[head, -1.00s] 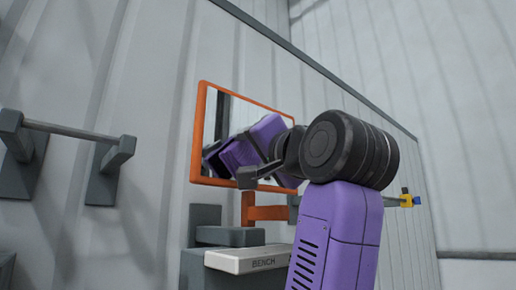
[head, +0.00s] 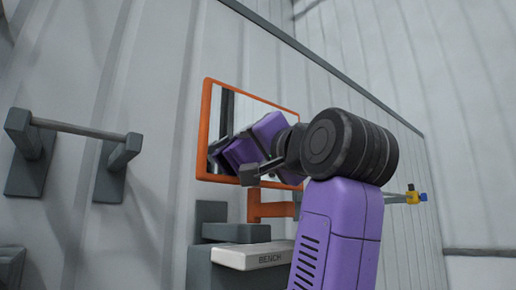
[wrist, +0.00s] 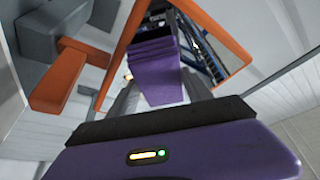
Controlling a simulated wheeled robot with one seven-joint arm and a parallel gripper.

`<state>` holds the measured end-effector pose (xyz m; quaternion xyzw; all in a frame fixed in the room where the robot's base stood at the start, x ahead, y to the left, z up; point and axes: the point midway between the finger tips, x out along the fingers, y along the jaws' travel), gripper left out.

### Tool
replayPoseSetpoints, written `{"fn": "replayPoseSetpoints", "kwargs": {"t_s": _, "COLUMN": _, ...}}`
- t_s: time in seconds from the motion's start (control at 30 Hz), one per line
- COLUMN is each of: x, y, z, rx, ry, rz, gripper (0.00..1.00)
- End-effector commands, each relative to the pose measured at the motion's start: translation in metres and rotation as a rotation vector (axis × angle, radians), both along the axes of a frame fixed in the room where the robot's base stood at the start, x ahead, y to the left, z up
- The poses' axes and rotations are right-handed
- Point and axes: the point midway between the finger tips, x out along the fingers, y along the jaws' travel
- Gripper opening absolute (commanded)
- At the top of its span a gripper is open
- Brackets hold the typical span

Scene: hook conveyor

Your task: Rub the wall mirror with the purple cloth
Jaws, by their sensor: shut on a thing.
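The wall mirror (head: 228,104) has an orange frame and hangs on the pale panelled wall, tilted in the head view. It also shows in the wrist view, its orange frame (wrist: 213,28) around dark reflections. My gripper (wrist: 160,90) is at the mirror, shut on the purple cloth (wrist: 158,82), which lies between the grey fingers and reaches toward the glass. Whether the cloth touches the glass I cannot tell. In the head view my gripper (head: 252,172) is partly hidden behind my wrist, and purple shapes in the glass are at least partly reflections.
Below the mirror are an orange bracket (head: 270,209), a grey block (head: 236,232) and a light ledge marked BENCH (head: 252,256). A grey rail (head: 78,128) on two brackets is on the wall at left.

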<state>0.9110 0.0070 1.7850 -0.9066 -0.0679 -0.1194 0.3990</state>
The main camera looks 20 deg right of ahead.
Motion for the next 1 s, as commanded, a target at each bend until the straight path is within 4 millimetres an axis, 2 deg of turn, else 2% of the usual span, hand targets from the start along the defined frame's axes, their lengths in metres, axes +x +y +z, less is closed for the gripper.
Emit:
{"fn": "replayPoseSetpoints", "kwargs": {"t_s": 0.77, "x": 0.012, "y": 0.004, "z": 0.0, "rx": 0.0, "ry": 0.0, "rz": 0.0, "gripper": 0.26}}
{"fn": "replayPoseSetpoints", "kwargs": {"t_s": 1.0, "x": 0.015, "y": -0.009, "z": 0.0, "rx": 0.002, "ry": 0.001, "rz": -0.002, "gripper": 0.26}}
